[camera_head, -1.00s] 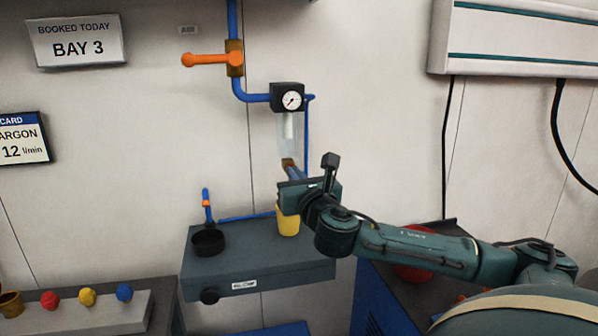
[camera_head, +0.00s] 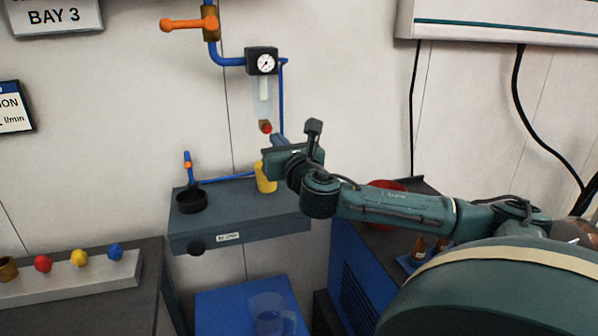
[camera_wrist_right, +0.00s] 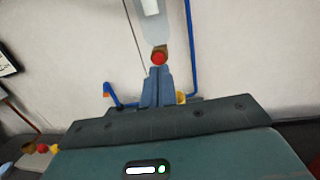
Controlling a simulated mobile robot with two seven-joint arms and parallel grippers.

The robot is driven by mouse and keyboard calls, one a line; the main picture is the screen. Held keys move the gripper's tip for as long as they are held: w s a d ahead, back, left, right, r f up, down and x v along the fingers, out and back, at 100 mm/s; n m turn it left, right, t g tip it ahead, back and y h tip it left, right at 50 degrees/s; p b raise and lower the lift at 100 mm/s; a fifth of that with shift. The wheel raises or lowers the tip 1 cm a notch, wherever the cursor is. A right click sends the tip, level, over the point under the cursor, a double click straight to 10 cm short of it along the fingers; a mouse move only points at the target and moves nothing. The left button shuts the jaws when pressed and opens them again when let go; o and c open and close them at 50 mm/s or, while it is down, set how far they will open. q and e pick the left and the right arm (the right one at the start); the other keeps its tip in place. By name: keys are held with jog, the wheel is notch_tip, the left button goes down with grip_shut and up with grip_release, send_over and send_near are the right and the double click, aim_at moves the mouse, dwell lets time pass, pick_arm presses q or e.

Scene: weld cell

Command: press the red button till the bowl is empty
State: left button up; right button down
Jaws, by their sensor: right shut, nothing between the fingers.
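The clear bowl (camera_head: 262,96) hangs under the black pressure gauge on the wall, with a pale element inside; I cannot tell whether it holds liquid. The red button (camera_head: 266,127) is at its brass lower end. It also shows in the right wrist view (camera_wrist_right: 159,58), straight beyond my fingertips. My right gripper (camera_head: 277,139) is shut and empty, its blue-grey fingers just below and right of the button, seemingly apart from it. The fingers show closed together in the wrist view (camera_wrist_right: 158,72). My left gripper is out of view.
A yellow cup (camera_head: 265,178) stands under the bowl, partly behind my gripper. A grey shelf (camera_head: 240,216) holds a black dish (camera_head: 192,200). An orange-handled valve (camera_head: 190,24) is above left. A red bowl (camera_head: 388,184) sits behind my forearm. A clear jug (camera_head: 268,316) stands below.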

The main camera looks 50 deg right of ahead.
pick_arm(q)
jog(key=p, duration=0.3)
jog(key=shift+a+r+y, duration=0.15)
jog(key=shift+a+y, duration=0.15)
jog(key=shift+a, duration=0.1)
pick_arm(e)
jog(key=v, duration=0.9)
jog(key=shift+s+f, duration=0.1)
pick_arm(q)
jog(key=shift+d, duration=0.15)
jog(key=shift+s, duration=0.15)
pick_arm(e)
jog(key=shift+a+f, duration=0.1)
dwell(0.5)
